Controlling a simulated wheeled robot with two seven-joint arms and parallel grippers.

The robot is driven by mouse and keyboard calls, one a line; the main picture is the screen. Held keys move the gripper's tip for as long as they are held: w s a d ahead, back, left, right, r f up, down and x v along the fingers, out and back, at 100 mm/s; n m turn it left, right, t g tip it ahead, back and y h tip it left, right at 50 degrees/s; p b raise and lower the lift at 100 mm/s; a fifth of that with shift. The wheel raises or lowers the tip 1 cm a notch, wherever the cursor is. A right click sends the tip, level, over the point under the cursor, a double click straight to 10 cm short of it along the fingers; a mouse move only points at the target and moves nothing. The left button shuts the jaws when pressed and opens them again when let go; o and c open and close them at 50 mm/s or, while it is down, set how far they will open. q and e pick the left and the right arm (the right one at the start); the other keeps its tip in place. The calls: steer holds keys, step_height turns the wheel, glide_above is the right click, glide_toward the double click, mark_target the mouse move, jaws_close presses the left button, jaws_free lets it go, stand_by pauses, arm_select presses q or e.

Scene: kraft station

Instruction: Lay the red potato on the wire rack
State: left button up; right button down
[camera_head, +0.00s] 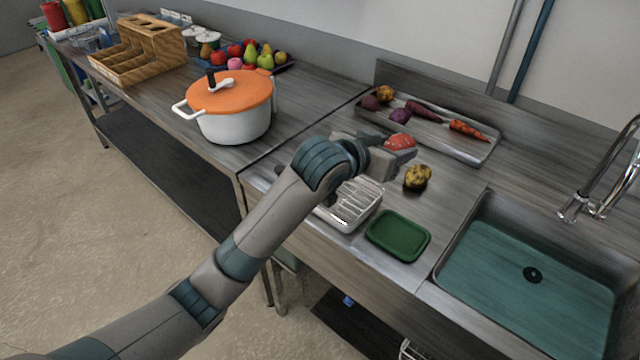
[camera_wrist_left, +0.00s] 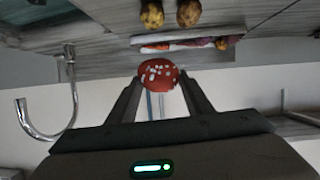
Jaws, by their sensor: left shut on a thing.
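The red potato (camera_head: 400,141) is held in my left gripper (camera_head: 388,150), near the front edge of the tray in the head view. In the left wrist view the red potato (camera_wrist_left: 158,74), with pale spots, sits between the two fingertips of the left gripper (camera_wrist_left: 160,88). The wire rack (camera_head: 352,204) is on the counter, below and left of the gripper in the head view. My left forearm and wrist hide part of it. My right gripper is in neither view.
A metal tray (camera_head: 483,152) with vegetables stands behind the gripper. A yellow potato (camera_head: 418,177) lies on the counter right of the gripper. A green tray (camera_head: 398,236) and sink (camera_head: 520,270) are at the front right. An orange-lidded pot (camera_head: 232,105) stands left.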

mark_target(340, 191)
arm_select(q)
steer(key=shift+d, duration=0.15)
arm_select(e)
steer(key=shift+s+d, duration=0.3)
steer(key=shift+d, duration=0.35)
